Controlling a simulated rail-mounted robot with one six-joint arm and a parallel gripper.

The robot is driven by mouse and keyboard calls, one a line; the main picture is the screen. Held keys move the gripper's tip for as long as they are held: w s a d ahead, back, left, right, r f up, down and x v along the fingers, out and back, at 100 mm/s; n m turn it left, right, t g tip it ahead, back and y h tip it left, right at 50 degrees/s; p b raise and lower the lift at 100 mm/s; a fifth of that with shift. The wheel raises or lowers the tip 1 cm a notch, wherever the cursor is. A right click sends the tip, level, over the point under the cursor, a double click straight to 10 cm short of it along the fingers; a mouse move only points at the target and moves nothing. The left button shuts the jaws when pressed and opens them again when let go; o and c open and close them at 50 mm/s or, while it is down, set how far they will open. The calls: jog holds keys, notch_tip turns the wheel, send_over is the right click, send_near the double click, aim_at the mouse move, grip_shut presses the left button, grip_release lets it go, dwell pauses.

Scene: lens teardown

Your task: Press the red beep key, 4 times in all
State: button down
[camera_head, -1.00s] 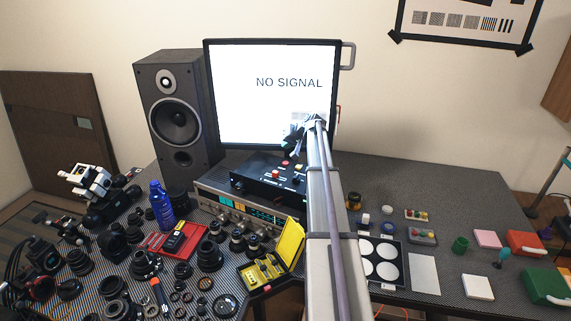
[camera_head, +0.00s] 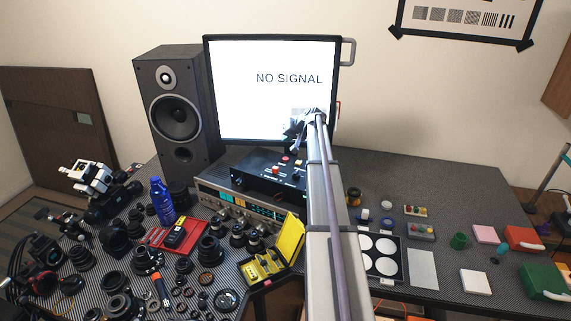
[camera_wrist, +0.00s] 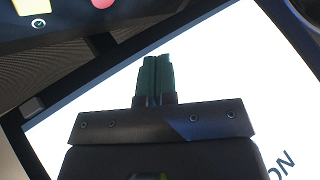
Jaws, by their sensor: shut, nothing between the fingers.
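A black control box (camera_head: 262,181) stands on top of the silver receiver, in front of the screen. Small red keys show on its top, one toward the back (camera_head: 285,158) and one nearer the front (camera_head: 275,170). I cannot read which is the beep key. In the wrist view a round red key (camera_wrist: 103,3) is cut off by the top edge, beside a yellow key (camera_wrist: 32,6). My gripper (camera_wrist: 157,60) has its dark green fingers together with nothing between them. In the head view my gripper (camera_head: 295,141) hangs above the back of the box, apart from the keys.
The monitor (camera_head: 250,110) reads NO SIGNAL and stands close behind my gripper. A speaker (camera_head: 175,110) is at its left. The receiver (camera_head: 225,207) lies under the box. Lens parts crowd the left of the bench, with an open yellow case (camera_head: 290,240) in front.

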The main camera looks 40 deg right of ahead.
aim_at(287, 158)
notch_tip(287, 158, down, 6)
jog(key=b, duration=0.4)
jog(key=shift+b, duration=0.4)
dwell(1.3)
jog(key=shift+f+b, duration=0.4)
jog(key=shift+b, duration=0.05)
jog(key=shift+f+b, duration=0.4)
jog(key=shift+f, duration=0.05)
dwell(0.4)
jog(key=shift+r, duration=0.1)
jog(key=shift+r+p, duration=0.8)
jog(key=shift+p, duration=0.1)
notch_tip(287, 158, up, 5)
jog(key=p, duration=0.5)
jog(key=shift+r, duration=0.1)
